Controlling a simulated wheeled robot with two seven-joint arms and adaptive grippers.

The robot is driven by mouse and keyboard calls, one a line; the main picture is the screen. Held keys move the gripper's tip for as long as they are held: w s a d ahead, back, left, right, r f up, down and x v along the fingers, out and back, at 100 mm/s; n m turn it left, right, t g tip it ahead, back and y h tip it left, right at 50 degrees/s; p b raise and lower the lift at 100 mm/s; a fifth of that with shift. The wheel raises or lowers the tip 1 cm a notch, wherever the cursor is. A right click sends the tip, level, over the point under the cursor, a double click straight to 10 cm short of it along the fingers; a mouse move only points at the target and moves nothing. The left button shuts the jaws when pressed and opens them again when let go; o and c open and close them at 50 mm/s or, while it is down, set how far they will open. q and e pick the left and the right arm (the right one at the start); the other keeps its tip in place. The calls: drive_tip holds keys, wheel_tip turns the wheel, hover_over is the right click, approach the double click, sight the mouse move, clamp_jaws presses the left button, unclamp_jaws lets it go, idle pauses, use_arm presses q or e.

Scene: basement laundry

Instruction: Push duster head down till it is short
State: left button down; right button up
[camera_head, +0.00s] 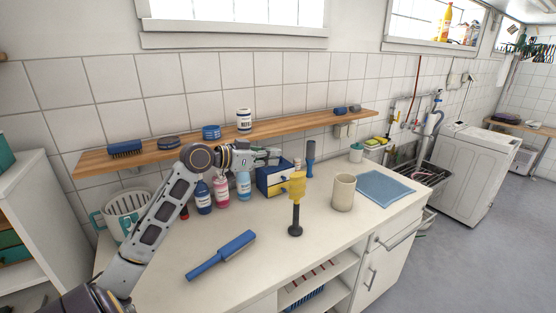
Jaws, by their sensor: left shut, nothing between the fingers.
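The duster stands upright on the white counter (240,270), with a yellow head (297,186) on a dark stem and a round dark base (295,230). The yellow head is wider at its top and sits clearly above the base. My left gripper (276,155) reaches in from the left, shut and empty. In the picture it is up and to the left of the yellow head, apart from it; how far apart in depth I cannot tell. My right gripper is not in view.
A blue brush (222,255) lies front left of the duster. A beige cup (343,192) and blue cloth (385,188) are to its right. A blue drawer box (272,182), a blue-handled tool (310,158) and several bottles (222,190) stand behind. A wooden shelf (280,130) runs along the wall.

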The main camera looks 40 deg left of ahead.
use_arm(q)
drive_tip(key=shift+s+a+r, duration=0.1)
drive_tip(key=shift+s+a, duration=0.05)
drive_tip(key=shift+s, duration=0.3)
idle(0.6)
